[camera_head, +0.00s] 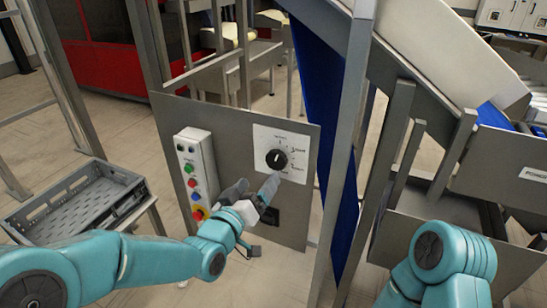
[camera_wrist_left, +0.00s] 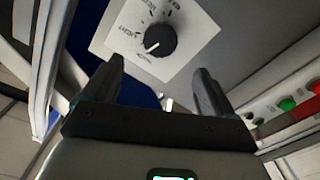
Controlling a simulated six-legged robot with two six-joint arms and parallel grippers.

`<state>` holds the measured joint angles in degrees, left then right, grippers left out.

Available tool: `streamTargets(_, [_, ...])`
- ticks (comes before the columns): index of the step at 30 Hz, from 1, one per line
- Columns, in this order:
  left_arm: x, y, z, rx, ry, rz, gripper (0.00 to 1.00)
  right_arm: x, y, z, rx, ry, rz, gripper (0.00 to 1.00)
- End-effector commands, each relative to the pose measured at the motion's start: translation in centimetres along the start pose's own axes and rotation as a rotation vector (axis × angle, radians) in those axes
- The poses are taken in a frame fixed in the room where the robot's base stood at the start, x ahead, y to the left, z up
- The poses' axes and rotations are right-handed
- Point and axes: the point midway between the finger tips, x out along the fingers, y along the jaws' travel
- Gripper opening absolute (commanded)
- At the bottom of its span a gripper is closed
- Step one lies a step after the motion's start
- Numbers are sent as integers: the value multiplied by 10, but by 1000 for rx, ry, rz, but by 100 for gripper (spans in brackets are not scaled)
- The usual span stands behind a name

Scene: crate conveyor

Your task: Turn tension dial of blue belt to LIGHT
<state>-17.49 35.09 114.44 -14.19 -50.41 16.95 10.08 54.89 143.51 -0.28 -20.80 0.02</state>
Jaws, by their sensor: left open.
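The tension dial (camera_head: 277,159) is a black round knob on a white label plate (camera_head: 300,140), fixed to a grey upright panel. In the left wrist view the knob (camera_wrist_left: 147,41) has a white pointer line aimed at its lower left. The labels around it are too small to read surely. The blue belt (camera_head: 318,70) rises behind the panel. My left gripper (camera_head: 254,186) is open and empty, in front of the panel, just below and left of the dial. In the wrist view its fingers (camera_wrist_left: 160,70) stand apart below the knob, not around it. My right gripper is out of view.
A button box (camera_head: 195,165) with coloured buttons is on the panel, left of the dial. A black fitting (camera_head: 270,215) sits below the dial. A grey crate (camera_head: 75,205) stands at the left. Metal posts (camera_head: 345,150) of the conveyor frame rise just right of the panel.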

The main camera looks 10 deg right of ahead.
Motion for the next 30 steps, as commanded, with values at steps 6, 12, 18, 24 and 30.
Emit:
streamTargets(6, [53,1,-1,0,0,0,86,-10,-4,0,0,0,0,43])
streamTargets(12, [86,0,0,-1,-1,-1,86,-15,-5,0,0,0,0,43])
streamTargets(18, [100,0,0,0,-1,-1,86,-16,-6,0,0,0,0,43])
streamTargets(24, [102,0,0,-1,-1,-1,86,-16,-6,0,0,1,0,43])
streamTargets(30, [101,0,0,-1,-1,-1,51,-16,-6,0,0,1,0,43])
